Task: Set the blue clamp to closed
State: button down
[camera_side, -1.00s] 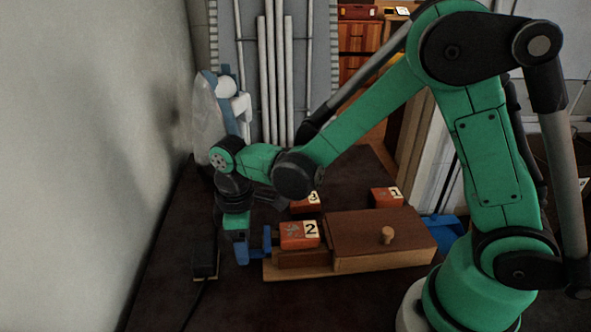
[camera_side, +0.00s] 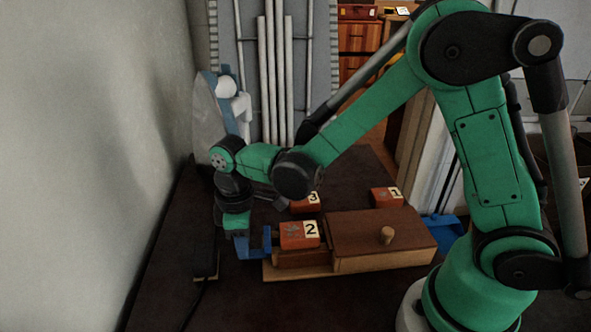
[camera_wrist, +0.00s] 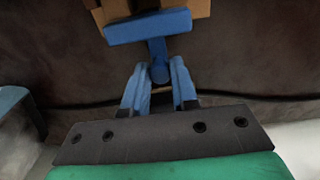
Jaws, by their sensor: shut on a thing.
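The blue clamp (camera_side: 267,240) is at the left end of the wooden box (camera_side: 380,240). In the wrist view the clamp (camera_wrist: 150,27) shows as a wide blue bar with a short stem and a round end pointing towards me. My gripper (camera_side: 240,248) points down at the left of the box. In the wrist view the blue fingers of my gripper (camera_wrist: 159,85) are shut on the stem's round end, one on each side. The fingers partly hide that end. I cannot tell from these views how far the clamp is turned or pushed.
Orange blocks marked 2 (camera_side: 299,235), 3 (camera_side: 306,203) and 1 (camera_side: 386,197) are on or behind the box. A dark object with a cable (camera_side: 205,262) lies left of my gripper. A wall stands further left. The front of the dark table is clear.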

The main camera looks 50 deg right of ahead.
aim_at(262, 252)
dwell(0.7)
jog(key=shift+s+d, duration=1.05)
jog(key=shift+d, duration=0.05)
jog(key=c, duration=0.7)
grip_release()
jog(key=shift+r, duration=2.8)
